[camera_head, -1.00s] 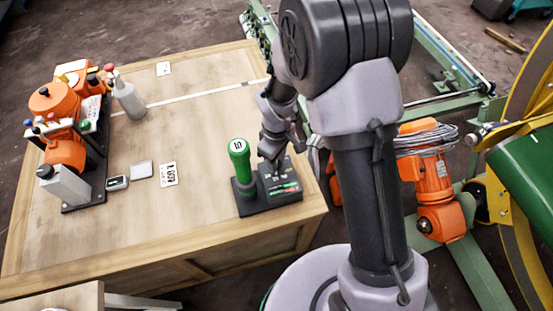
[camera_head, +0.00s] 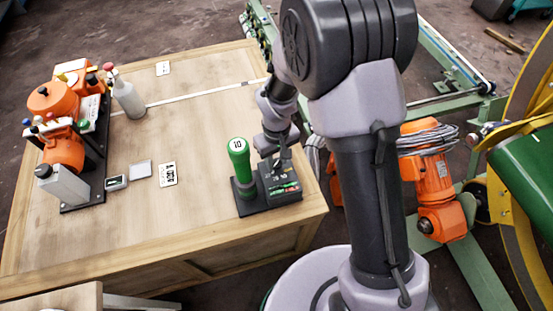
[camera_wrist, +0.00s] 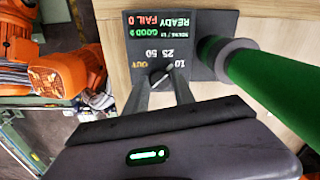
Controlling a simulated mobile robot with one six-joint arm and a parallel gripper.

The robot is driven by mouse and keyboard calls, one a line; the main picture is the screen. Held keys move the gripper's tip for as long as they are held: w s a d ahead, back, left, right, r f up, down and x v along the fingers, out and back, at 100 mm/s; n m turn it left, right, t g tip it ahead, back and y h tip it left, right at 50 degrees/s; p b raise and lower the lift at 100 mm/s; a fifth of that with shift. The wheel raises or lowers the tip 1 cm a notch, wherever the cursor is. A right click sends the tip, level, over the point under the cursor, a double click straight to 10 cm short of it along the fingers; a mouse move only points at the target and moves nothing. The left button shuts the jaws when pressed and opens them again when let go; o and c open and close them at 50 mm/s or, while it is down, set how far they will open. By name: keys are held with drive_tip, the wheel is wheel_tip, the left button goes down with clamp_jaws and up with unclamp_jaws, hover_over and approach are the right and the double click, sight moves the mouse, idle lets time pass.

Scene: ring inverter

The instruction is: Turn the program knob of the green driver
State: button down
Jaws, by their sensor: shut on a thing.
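The green driver (camera_head: 241,168) stands upright in a dark holder, with "10" on its white top. It also shows at the right of the wrist view (camera_wrist: 275,85). The dark controller box (camera_head: 284,189) is joined beside it. In the wrist view its panel (camera_wrist: 205,28) appears upside down, with READY, GOOD 0, FAIL 0 and the marks 10, 25, 50 and OUT. The small dark program knob (camera_wrist: 158,71) sits among these marks. My gripper (camera_wrist: 161,80) is shut on the knob, its two fingertips at either side. The fingertips partly hide the knob, so its exact setting is unclear.
The wooden table (camera_head: 205,90) has free room left of the driver. A small printed card (camera_head: 168,174) lies there. The box is near the table's front right corner.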

sight(276, 163)
drive_tip(key=shift+m, duration=1.1)
drive_tip(key=c, duration=1.1)
unclamp_jaws()
drive_tip(key=shift+o, duration=0.2)
wheel_tip(276, 163, up, 18)
drive_tip(key=p, duration=0.6)
drive_tip(key=shift+f+p, duration=0.25)
drive_tip(key=shift+p, duration=0.1)
